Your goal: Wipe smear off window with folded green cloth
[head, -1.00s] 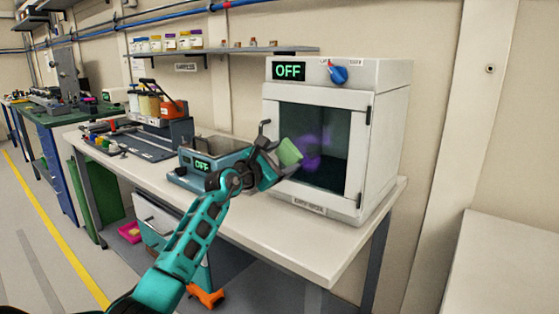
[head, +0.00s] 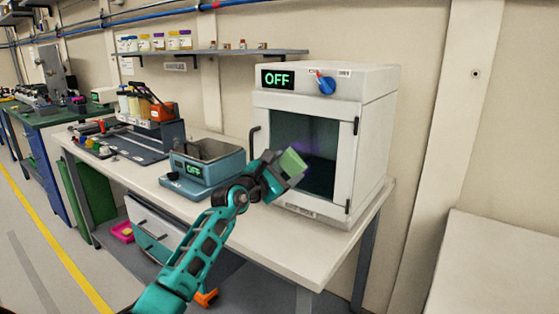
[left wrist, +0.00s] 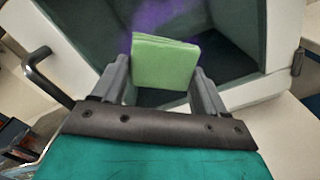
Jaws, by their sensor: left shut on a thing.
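The folded green cloth (head: 291,162) is held between the fingers of my left gripper (head: 281,170), in front of the white oven's dark window (head: 318,178). In the left wrist view the cloth (left wrist: 165,63) sits between the two fingertips of the gripper (left wrist: 162,82), which is shut on it. A faint purple smear (head: 310,147) shows on the window, partly hidden behind the cloth. It also shows in the left wrist view (left wrist: 185,20) above the cloth. I cannot tell whether the cloth touches the glass. My right gripper is not in view.
The oven (head: 378,140) reads OFF and has a blue knob (head: 326,85) and a door handle (head: 254,140) at its left. A teal bath (head: 207,165), also OFF, stands left of it on the bench (head: 300,240). A shelf (head: 215,53) hangs behind.

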